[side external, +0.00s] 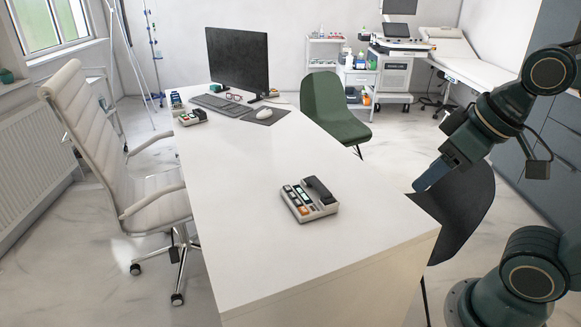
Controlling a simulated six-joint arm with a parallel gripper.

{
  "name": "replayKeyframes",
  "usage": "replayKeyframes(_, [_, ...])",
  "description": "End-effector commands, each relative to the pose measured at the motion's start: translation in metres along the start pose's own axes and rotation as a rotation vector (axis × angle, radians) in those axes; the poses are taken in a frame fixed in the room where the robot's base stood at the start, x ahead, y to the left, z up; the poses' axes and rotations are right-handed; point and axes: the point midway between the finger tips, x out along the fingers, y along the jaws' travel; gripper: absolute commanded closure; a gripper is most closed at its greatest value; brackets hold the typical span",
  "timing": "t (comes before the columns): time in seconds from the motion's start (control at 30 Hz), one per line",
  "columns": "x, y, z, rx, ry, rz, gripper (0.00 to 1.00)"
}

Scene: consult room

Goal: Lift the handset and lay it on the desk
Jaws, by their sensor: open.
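A desk phone (307,208) with a pale base and several coloured keys sits near the front of the white desk (255,250). Its dark handset (320,190) rests on the right side of the base. My gripper (430,177) is to the right of the phone, past the desk's right edge and apart from the phone. It is open, with nothing seen between its fingers. The fingertips are small in this view.
A monitor (238,58), keyboard (222,105) and mouse (263,114) stand at the desk's far end, with small items (192,117) at the left edge. A dark chair (465,208) is below my gripper. The desk around the phone is clear.

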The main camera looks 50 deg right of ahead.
Motion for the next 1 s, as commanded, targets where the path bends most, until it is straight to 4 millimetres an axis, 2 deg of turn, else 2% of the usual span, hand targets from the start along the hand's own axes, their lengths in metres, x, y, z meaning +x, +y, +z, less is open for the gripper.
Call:
replayKeyframes(0.27, [0.000,0.003,-0.022,0.018,-0.026,0.008,0.45])
replayKeyframes(0.63, [0.013,0.019,-0.092,0.076,-0.105,0.031,0.45])
replayKeyframes(1.0, [0.051,0.045,-0.160,0.139,-0.189,0.052,0.45])
